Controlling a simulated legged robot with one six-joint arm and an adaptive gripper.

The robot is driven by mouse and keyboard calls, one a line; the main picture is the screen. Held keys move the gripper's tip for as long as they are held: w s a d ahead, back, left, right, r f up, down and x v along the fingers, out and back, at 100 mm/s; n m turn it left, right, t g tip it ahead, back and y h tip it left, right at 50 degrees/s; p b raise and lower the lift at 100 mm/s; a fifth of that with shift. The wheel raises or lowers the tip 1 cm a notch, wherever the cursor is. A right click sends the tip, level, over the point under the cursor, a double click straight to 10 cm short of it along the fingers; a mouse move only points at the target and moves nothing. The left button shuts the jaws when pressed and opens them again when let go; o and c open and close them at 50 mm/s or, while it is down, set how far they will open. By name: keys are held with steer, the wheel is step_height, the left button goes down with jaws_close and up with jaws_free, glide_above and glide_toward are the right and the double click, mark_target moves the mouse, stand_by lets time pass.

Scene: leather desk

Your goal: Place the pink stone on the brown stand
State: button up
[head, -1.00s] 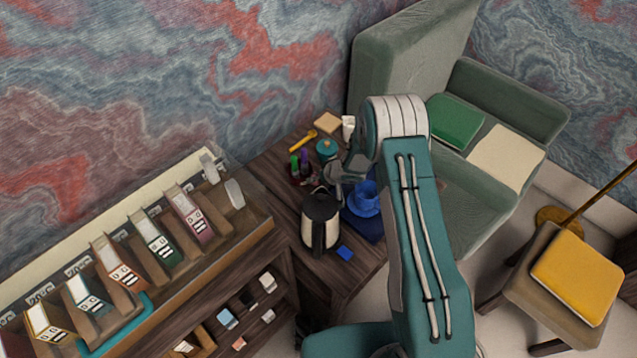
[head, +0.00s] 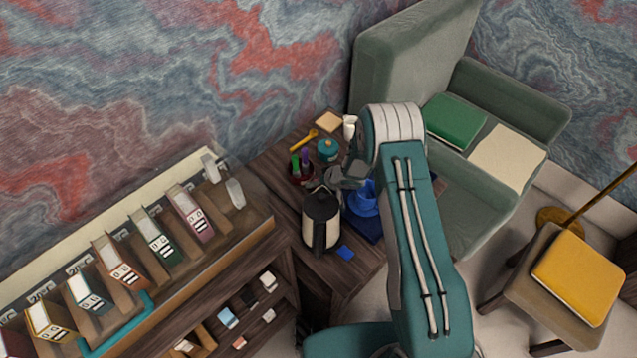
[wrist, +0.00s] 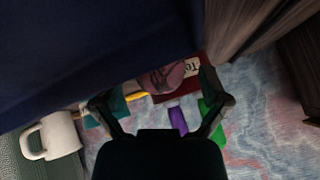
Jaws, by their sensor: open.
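My gripper (wrist: 155,92) is open, with its two dark fingers apart in the wrist view. It also shows in the head view (head: 346,176), low over the small table beside the kettle. A dull pinkish, rounded thing (wrist: 167,77), likely the pink stone, lies past the fingertips, between them in the picture. It overlaps a dark red thing with a lettered label. I cannot tell whether it touches a finger. In the head view I cannot make out the stone. I cannot pick out the brown stand for certain; a flat tan square (head: 328,122) lies at the table's back.
A kettle (head: 320,222) stands in front of my gripper. A blue cup (head: 362,200) is close on the right. A teal jar (head: 328,151), yellow-handled tool (head: 303,140) and a holder with green and purple items stand behind. A white mug (wrist: 55,136) is left in the wrist view.

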steer(key=v, duration=1.2)
